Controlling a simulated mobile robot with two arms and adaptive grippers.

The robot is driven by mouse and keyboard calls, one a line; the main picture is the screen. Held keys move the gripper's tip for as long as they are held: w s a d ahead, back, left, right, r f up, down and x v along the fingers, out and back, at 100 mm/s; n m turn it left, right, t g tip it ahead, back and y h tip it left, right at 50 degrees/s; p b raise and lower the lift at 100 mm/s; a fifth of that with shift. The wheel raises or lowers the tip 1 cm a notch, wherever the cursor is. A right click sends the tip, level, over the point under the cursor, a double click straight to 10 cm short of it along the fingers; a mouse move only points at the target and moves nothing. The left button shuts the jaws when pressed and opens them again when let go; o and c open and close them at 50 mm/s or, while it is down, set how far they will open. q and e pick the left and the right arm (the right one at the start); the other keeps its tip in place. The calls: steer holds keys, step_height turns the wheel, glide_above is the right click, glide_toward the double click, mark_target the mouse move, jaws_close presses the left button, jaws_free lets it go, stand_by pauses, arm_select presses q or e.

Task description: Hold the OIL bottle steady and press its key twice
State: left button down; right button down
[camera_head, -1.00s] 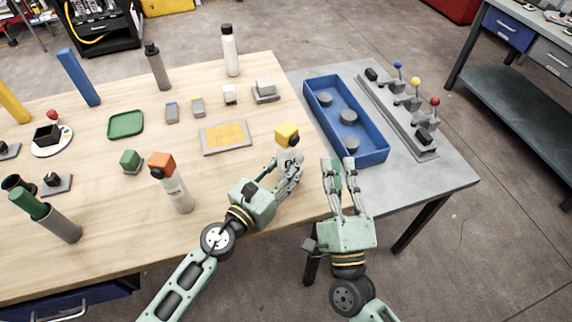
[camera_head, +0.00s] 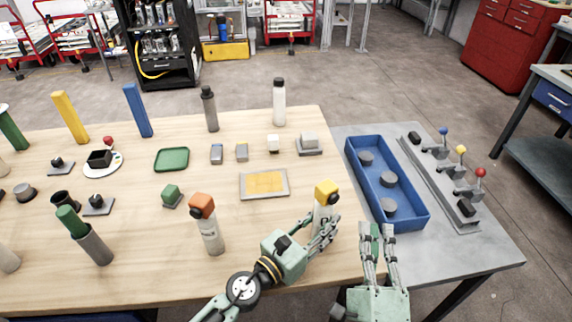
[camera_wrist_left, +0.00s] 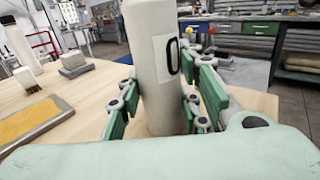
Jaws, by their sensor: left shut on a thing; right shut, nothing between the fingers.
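A pale bottle (camera_head: 320,219) with a yellow top (camera_head: 327,190) stands upright near the table's right front corner. Part of a dark, round letter shows on its label, so I cannot read the whole word. My left gripper (camera_head: 322,237) is shut on this bottle's body, below the yellow top. In the left wrist view the bottle (camera_wrist_left: 150,60) stands between the finger pads, and its top is out of frame. My right gripper (camera_head: 379,234) is shut and empty, to the right of the bottle and lower in the picture, by the table's right edge.
Another pale bottle (camera_head: 210,236) with an orange top (camera_head: 201,205) stands left of my left gripper. A blue tray (camera_head: 408,222) lies on the grey side table, beyond my right gripper. A yellow-centred plate (camera_head: 264,184) lies behind the held bottle.

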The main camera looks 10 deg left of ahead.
stand_by(0.4)
arm_select(q)
steer(key=c, duration=1.2)
jaws_free()
